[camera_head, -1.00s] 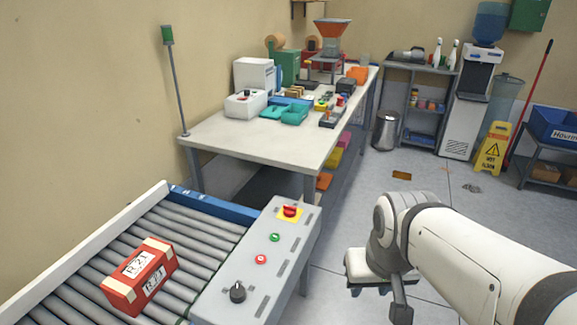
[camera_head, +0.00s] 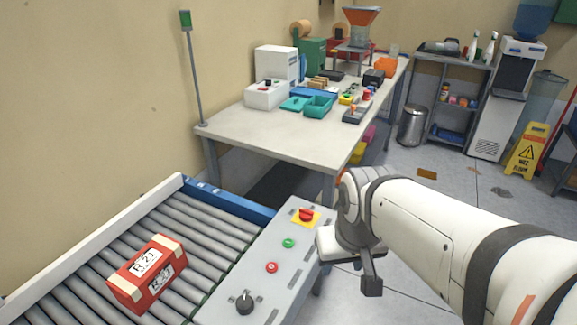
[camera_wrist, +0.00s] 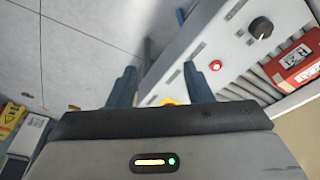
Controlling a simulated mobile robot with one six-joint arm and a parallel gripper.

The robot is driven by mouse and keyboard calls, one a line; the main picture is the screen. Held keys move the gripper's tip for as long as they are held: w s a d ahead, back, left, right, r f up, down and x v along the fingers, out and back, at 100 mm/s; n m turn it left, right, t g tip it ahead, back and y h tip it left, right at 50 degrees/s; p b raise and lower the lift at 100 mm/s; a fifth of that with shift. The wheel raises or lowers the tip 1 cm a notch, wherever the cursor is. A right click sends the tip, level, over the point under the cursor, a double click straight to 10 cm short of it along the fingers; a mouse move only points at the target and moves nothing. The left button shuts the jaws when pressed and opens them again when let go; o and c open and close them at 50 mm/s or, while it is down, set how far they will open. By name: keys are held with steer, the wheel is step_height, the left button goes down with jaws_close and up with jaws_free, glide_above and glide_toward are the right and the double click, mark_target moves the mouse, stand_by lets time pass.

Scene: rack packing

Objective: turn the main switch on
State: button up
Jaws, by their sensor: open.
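The grey control panel (camera_head: 262,256) runs along the near side of the roller conveyor. It carries a red knob on a yellow plate (camera_head: 306,215), a green button (camera_head: 288,243), a red button (camera_head: 271,267) and a black rotary knob (camera_head: 244,302). I cannot tell from labels which is the main switch. My gripper (camera_wrist: 160,80) is open and empty, beside the panel's right edge near the red knob. In the wrist view, part of the yellow plate (camera_wrist: 170,101) shows between the fingers; the red knob is hidden there. The black knob (camera_wrist: 261,27) shows at the upper right.
A red labelled box (camera_head: 147,273) lies on the rollers left of the panel. A workbench (camera_head: 245,130) with bins and tools stands behind the conveyor. A green-topped pole (camera_head: 191,70) rises at its left corner. Free floor (camera_head: 405,290) lies to the right.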

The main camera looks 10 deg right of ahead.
steer(key=shift+o, duration=1.2)
steer(key=w, duration=0.1)
steer(key=w+r, duration=0.1)
steer(key=w+a+n+p, duration=0.1)
steer(key=shift+w+r, duration=0.2)
steer(key=shift+w, duration=0.1)
steer(key=n+g+p, duration=0.3)
steer(key=n+p, duration=0.2)
glide_above(306, 210)
step_height(306, 210, down, 7)
steer(key=shift+s+r, duration=0.1)
steer(key=shift+r, duration=0.05)
step_height(306, 210, down, 8)
steer(key=shift+r+p, duration=0.1)
steer(key=shift+p, duration=0.4)
